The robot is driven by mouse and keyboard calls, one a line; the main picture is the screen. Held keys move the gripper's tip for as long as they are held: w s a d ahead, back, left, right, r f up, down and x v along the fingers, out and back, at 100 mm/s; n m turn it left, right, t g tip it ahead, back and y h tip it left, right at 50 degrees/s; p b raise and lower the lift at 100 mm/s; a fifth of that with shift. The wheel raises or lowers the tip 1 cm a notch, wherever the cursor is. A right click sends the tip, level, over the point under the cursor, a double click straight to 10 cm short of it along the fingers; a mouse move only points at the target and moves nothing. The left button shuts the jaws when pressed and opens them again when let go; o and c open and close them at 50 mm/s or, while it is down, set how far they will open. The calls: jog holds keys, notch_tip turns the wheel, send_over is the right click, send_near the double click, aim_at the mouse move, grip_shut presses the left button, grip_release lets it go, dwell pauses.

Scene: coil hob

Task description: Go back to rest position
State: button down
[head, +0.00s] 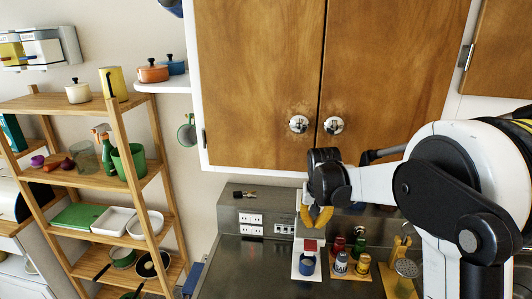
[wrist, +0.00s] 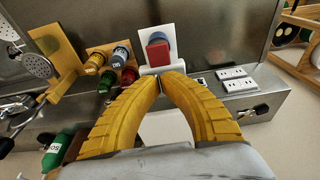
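A white stand (head: 303,273) with a red block (head: 310,245) and a blue round thing (head: 307,264) is below the gripper in the head view. The red block (wrist: 158,52) shows just beyond the fingertips in the wrist view, apparently apart from them. My arm reaches in from the right.
Wooden cabinet doors (head: 255,75) with round knobs are close behind and above my arm. Small bottles (head: 341,262) and a grater (head: 406,268) stand right of the white stand. A steel outlet box (head: 250,208) is at the left. An open wooden shelf (head: 72,107) holds pots and dishes.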

jog(key=s+r+t+b, duration=0.2)
jog(key=s+b, duration=0.5)
jog(key=s, duration=0.3)
jog(key=s+f+n+t+b, duration=0.1)
jog(key=s+f+b, duration=0.4)
jog(key=s, duration=0.4)
jog(key=s+f+n+t+b, duration=0.1)
jog(key=s+f+b, duration=0.3)
jog(key=s, duration=0.6)
jog(key=shift+s+f+t+b, duration=0.15)
jog(key=shift+f+t+b, duration=0.25)
jog(key=shift+b, duration=0.1)
jog(key=shift+d, duration=0.1)
